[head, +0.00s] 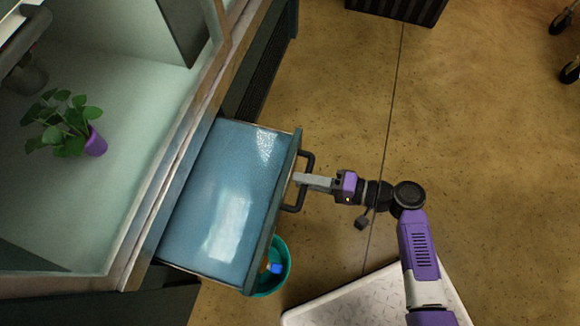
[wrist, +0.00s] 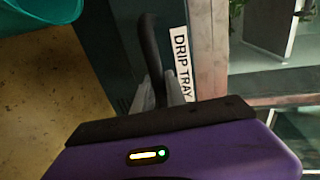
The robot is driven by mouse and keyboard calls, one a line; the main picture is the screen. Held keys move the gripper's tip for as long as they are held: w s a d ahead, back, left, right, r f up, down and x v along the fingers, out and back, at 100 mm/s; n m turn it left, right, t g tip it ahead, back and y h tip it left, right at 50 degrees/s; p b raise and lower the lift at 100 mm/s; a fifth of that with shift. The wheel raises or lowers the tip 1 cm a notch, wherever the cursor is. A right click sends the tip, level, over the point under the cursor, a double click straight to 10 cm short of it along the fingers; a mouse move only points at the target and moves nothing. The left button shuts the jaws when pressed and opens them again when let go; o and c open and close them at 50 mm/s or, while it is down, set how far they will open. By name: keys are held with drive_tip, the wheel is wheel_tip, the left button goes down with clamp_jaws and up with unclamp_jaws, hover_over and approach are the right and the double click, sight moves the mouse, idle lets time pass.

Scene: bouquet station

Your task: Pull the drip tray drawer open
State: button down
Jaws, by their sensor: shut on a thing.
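The drip tray drawer (head: 215,190) stands well out from the counter in the head view, with its blue inside showing. Its dark bar handle (head: 307,163) is on the front face. My gripper (head: 300,179) reaches it from the right and is shut on the handle. In the wrist view my gripper (wrist: 165,92) has its grey fingers around the dark handle (wrist: 150,50). A white label (wrist: 182,65) reading "DRIP TRAY" is beside it. The exact contact of the fingertips is partly hidden.
A teal bin (head: 283,275) with a blue thing in it stands on the floor by the drawer's front corner. A potted plant (head: 90,142) lies tilted on the counter. A pale platform (head: 350,301) is below.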

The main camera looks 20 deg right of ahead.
drive_tip(key=shift+s+d, duration=0.1)
drive_tip(key=shift+d, duration=0.1)
drive_tip(key=c, duration=1.4)
unclamp_jaws()
drive_tip(key=p+v, duration=0.2)
drive_tip(key=v, duration=0.5)
drive_tip(key=shift+s+d, duration=0.25)
drive_tip(key=shift+d, duration=0.05)
